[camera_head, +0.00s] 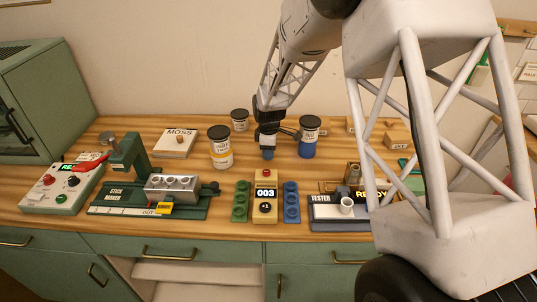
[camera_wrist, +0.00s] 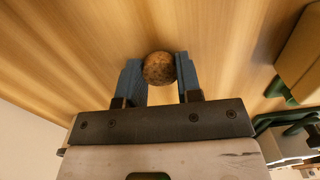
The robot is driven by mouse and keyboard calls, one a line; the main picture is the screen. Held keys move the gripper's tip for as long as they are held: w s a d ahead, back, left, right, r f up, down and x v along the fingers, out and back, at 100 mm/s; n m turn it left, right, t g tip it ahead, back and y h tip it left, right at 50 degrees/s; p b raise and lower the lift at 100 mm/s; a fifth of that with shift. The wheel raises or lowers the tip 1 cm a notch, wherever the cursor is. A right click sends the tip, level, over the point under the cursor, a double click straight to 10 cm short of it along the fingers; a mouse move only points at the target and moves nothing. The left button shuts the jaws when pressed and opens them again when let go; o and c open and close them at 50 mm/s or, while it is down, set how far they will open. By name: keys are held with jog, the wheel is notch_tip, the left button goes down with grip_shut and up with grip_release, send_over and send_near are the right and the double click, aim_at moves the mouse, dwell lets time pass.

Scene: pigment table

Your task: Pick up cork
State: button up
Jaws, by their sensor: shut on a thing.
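The cork (camera_wrist: 159,68) is a round, speckled brown piece seen end-on in the wrist view. It sits between the two blue fingers of my gripper (camera_wrist: 160,78), which is shut on it and touches it on both sides. In the head view my gripper (camera_head: 267,154) points down over the middle of the wooden table (camera_head: 220,218), behind the yellow counter box. The cork cannot be made out in the head view. Whether it touches the table top is hard to tell.
The counter box (camera_head: 265,200) reading 003 is in front, between green and blue strips. The stick maker (camera_head: 150,190) is left; the tester (camera_head: 338,212) is right.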

dwell(0.3)
jog(key=shift+r, duration=5)
notch_tip(320, 180, up, 11)
jog(key=shift+m, duration=0.3)
jog(key=a, duration=0.5)
jog(key=s+a, duration=0.1)
jog(key=a, duration=0.8)
jog(key=shift+s+a, duration=0.25)
jog(key=shift+a, duration=0.15)
jog(key=s+a, duration=0.2)
jog(key=a, duration=0.5)
jog(key=s+a, duration=0.3)
jog(key=a, duration=0.5)
jog(key=shift+m, duration=0.4)
jog(key=f, duration=1.3)
jog(key=shift+w+d+f, duration=0.2)
jog(key=shift+w+d, duration=0.1)
